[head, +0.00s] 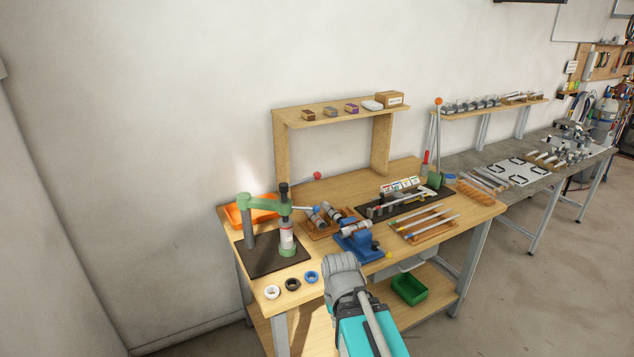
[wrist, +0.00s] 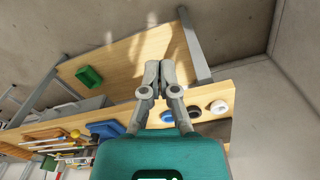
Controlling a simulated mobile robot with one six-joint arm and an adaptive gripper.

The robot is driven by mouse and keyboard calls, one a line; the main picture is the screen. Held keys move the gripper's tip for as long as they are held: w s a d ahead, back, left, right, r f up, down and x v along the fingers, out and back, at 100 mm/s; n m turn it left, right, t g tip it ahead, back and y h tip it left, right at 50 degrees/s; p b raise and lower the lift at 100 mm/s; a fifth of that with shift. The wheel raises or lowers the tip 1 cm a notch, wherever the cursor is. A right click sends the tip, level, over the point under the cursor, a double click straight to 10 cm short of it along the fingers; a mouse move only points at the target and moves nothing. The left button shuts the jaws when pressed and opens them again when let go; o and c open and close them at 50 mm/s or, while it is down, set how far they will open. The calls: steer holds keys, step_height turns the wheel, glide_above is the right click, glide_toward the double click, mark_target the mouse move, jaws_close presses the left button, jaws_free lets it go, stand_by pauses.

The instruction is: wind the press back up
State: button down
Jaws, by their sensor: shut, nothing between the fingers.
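The green press (head: 262,203) stands on a dark base plate (head: 262,262) at the left end of the wooden bench. Its arm runs from a grey column to a head with a black top. A white and red cylinder (head: 287,238) is upright under the head, above a green foot. A short light rod points right from near the head; I cannot tell whether it is the press's lever. My gripper (wrist: 160,66) is shut and empty in the wrist view, above the bench's front edge. The press is not visible in that view.
White (head: 272,292), black (head: 292,284) and blue (head: 311,277) rings lie along the front edge. A green bin (head: 409,289) sits on the lower shelf.

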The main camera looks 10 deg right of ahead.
mark_target(309, 179)
steer(key=shift+d, duration=0.3)
steer(key=w+a+r+n+t+y+p, duration=0.1)
steer(key=w+r+n+t+y, duration=0.25)
steer(key=w, duration=0.65)
steer(key=w+a+r+n+t+y+p, duration=0.1)
steer(key=w+r+t+y, duration=0.35)
steer(key=w, duration=0.65)
steer(key=w+d+r+t+h+p, duration=0.1)
steer(key=w+d+r+t+h, duration=0.1)
steer(key=w+d+r+t, duration=0.5)
steer(key=w+d+r, duration=0.1)
steer(key=w+r, duration=0.2)
steer(key=w, duration=0.1)
steer(key=shift+w+d+r+m+h+p, duration=0.15)
steer(key=shift+r+m+h+p, duration=0.2)
steer(key=shift+r+h+p, duration=0.05)
steer(key=shift+w, duration=0.15)
steer(key=b+x, duration=0.2)
steer(key=x, duration=1)
steer(key=shift+w+f+b, duration=0.2)
steer(key=shift+w+b, duration=0.05)
steer(key=shift+b, duration=0.05)
steer(key=shift+w+a+f, duration=0.1)
steer(key=shift+w+a, duration=0.25)
steer(key=shift+w, duration=0.2)
